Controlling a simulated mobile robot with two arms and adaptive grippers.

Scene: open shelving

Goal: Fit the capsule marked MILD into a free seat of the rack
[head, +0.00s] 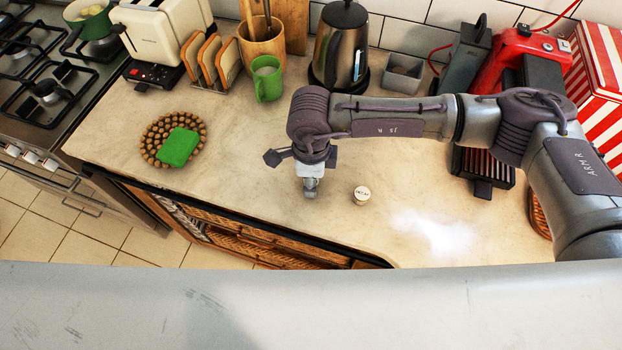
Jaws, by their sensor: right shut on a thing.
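My right gripper (311,185) points down over the middle of the counter, near its front edge. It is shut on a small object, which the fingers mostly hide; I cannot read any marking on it. A small round capsule (362,196) with a pale lid and dark lettering stands on the counter just right of the gripper, apart from it. Its lettering is too small to read for sure. I cannot make out a capsule rack with seats in this view. My left gripper is not in view.
A beaded trivet (148,150) with a green sponge (179,147) lies left. A toaster (165,35), toast holder (210,62), green mug (267,80), kettle (340,45) and red machine (520,55) line the back. Bare counter surrounds the gripper; the front edge is close.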

